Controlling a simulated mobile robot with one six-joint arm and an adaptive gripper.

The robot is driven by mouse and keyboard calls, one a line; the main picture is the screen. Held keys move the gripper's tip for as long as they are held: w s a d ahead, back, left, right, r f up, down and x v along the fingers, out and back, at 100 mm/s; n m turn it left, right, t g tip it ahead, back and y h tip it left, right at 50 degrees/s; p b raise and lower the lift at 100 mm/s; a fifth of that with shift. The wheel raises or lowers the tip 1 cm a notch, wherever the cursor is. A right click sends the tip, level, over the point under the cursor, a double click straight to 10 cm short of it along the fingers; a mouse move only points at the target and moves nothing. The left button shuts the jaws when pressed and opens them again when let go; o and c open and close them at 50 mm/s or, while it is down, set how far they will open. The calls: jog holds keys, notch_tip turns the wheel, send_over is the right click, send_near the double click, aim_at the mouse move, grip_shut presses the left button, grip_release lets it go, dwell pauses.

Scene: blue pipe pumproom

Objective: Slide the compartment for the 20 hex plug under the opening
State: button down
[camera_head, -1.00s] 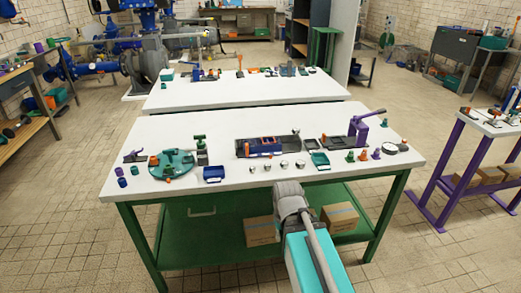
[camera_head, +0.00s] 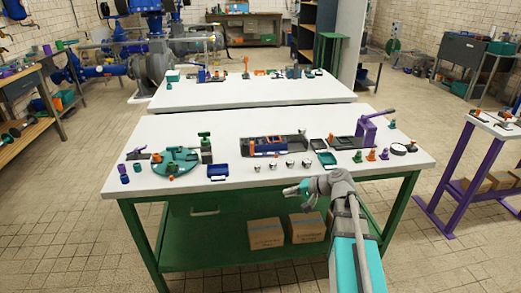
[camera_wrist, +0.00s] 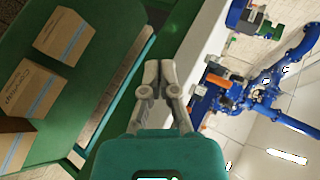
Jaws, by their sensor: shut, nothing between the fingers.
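A long dark tray holding a blue block with compartments (camera_head: 269,146) sits at the middle of the near white table. An orange part is at the block's left end. The compartments and the opening are too small to tell apart. My gripper (camera_head: 291,190) is just in front of the table's front edge, below and apart from the tray, pointing left. In the wrist view my gripper (camera_wrist: 158,73) has its fingers together with nothing between them.
Several round silver pieces (camera_head: 289,163) lie in front of the tray. A teal tray (camera_head: 327,158) and a purple lever press (camera_head: 367,130) stand to the right, a green round fixture (camera_head: 176,161) to the left. Cardboard boxes (camera_head: 265,233) sit on the green lower shelf.

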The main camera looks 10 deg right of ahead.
jog(key=w+d+r+m+t+y+b, duration=0.1)
jog(key=w+d+r+m+t, duration=0.1)
jog(key=d, duration=0.3)
jog(key=w+d+r+m+t+y, duration=0.1)
jog(key=w+d+r+m+t, duration=0.1)
jog(key=w+d+r+t, duration=0.1)
jog(key=d+r+t, duration=0.1)
jog(key=d+r, duration=0.1)
jog(key=d, duration=0.1)
jog(key=shift+w+r+t+y+b, duration=0.2)
jog(key=shift+t+y+b, duration=0.1)
jog(key=shift+t+b, duration=0.1)
jog(key=x, duration=1.9)
jog(key=shift+w+a+f, duration=0.1)
jog(key=shift+w+a, duration=0.15)
jog(key=shift+w, duration=0.05)
jog(key=a, duration=0.3)
jog(key=shift+a, duration=0.65)
jog(key=shift+w, duration=0.1)
